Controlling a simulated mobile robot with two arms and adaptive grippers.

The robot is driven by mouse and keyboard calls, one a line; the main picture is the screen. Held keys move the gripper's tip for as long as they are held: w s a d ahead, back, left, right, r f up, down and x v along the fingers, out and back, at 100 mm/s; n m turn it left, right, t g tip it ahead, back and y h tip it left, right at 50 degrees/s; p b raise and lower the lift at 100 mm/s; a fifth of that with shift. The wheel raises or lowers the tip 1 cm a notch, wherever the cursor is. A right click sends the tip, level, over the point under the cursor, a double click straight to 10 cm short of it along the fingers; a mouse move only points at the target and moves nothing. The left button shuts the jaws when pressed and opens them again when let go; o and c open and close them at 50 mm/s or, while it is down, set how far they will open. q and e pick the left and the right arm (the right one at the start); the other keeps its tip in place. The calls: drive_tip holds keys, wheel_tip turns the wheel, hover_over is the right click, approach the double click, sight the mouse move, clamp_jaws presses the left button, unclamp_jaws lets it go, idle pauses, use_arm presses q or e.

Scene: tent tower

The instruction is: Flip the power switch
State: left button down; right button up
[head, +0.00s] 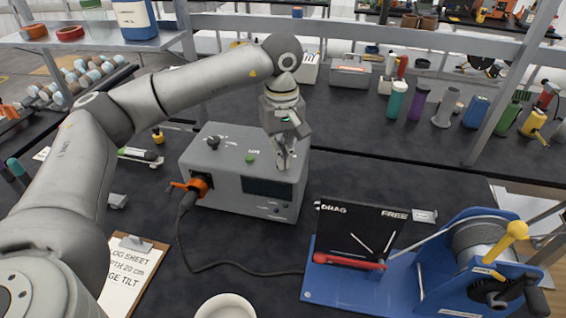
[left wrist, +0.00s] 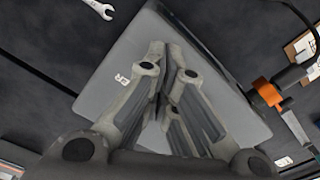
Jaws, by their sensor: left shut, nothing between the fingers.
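A grey control box (head: 225,172) stands on the dark bench, with a black knob (head: 213,142), a green button (head: 250,158) and a dark display (head: 268,188) on it. My left gripper (head: 283,160) is shut and empty, pointing down at the right part of the box's top. In the left wrist view the fingers of my left gripper (left wrist: 168,50) lie over the grey box (left wrist: 110,75), where the letters "ER" show beside them. I cannot make out the power switch; the fingers hide that part of the box. Whether they touch the box is unclear. My right gripper is out of view.
An orange plug (head: 190,187) with a black cable sits at the box's front left. A blue winch rig (head: 340,285) stands at front right, a clipboard (head: 135,270) at front left. Several bottles stand at back right. A wrench (left wrist: 101,9) lies beyond the box.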

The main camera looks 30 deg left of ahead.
use_arm(q)
drive_tip(key=shift+f+b, duration=0.45)
drive_tip(key=shift+f, duration=0.15)
drive_tip(key=shift+s, duration=0.1)
drive_tip(key=shift+w+r+p, duration=0.2)
drive_tip(key=shift+r+p, duration=0.4)
drive_tip(key=shift+r, duration=0.25)
drive_tip(key=shift+s+r+p, duration=0.1)
drive_tip(key=shift+r+p, duration=1.4)
drive_tip(key=shift+r, duration=1.2)
